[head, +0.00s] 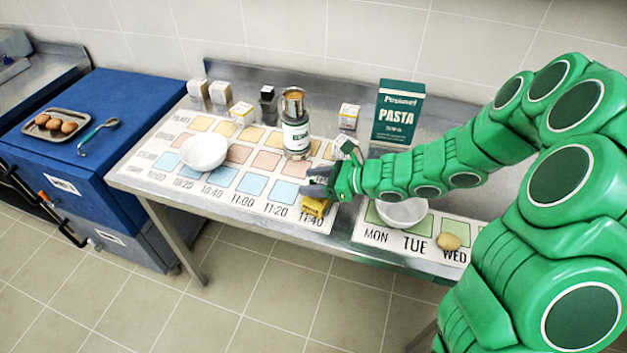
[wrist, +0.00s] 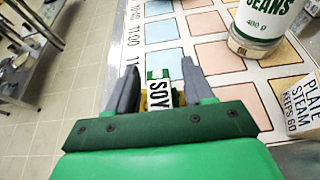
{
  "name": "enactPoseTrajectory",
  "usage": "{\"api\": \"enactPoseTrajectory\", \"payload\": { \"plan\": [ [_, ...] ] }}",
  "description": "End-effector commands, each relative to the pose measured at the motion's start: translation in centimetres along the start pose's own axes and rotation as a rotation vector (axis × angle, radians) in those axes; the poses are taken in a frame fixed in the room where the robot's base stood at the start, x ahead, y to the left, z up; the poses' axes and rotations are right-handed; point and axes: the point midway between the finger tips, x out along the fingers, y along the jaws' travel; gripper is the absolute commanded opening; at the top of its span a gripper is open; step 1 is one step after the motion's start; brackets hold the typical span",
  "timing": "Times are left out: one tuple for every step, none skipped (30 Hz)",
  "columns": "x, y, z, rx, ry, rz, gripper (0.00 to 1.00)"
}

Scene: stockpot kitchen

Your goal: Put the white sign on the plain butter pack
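A yellow pack (head: 314,207) lies at the front edge of the left mat, by the 11:40 mark. In the wrist view a yellow pack with a green band and a white label reading SOY (wrist: 159,92) shows between my fingers. My gripper (head: 319,184) is over it, also seen in the wrist view (wrist: 159,72). Its fingers are apart, with gaps beside the label. A white sign with black print, PLATE STEAM KEEPS 60 (wrist: 302,101), stands right of my gripper in the wrist view. I cannot make out a separate plain butter pack.
A beans can (head: 296,137) stands behind my gripper, with a smaller can on top. A white bowl (head: 204,152) is left; another bowl (head: 402,211) and a potato-like item (head: 448,241) are right. A pasta box (head: 398,112) and several small boxes stand at the back.

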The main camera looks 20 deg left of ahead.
Motion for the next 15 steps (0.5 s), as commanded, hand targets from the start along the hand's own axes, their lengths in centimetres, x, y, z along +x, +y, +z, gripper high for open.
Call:
{"api": "enactPoseTrajectory", "payload": {
  "plan": [
    [0.0,0.0,0.0,0.0,0.0,0.0,0.52],
    [0.0,0.0,0.0,0.0,0.0,0.0,0.52],
    [0.0,0.0,0.0,0.0,0.0,0.0,0.52],
    [0.0,0.0,0.0,0.0,0.0,0.0,0.52],
    [0.0,0.0,0.0,0.0,0.0,0.0,0.52],
    [0.0,0.0,0.0,0.0,0.0,0.0,0.52],
    [0.0,0.0,0.0,0.0,0.0,0.0,0.52],
    [0.0,0.0,0.0,0.0,0.001,0.0,0.52],
    [-0.1,0.0,0.1,0.0,0.001,0.0,0.52],
    [-0.1,0.0,0.2,0.0,0.001,0.0,0.52],
    [-0.1,0.0,0.3,0.0,0.002,-0.001,0.52],
    [-0.5,-0.1,0.2,0.001,0.001,-0.002,0.52],
    [-0.7,-0.1,0.2,0.001,0.001,-0.002,0.52],
    [-1.0,-0.1,0.2,0.001,0.001,-0.002,0.52],
    [-1.4,-0.1,0.2,0.0,0.0,-0.002,0.52]
  ]
}}
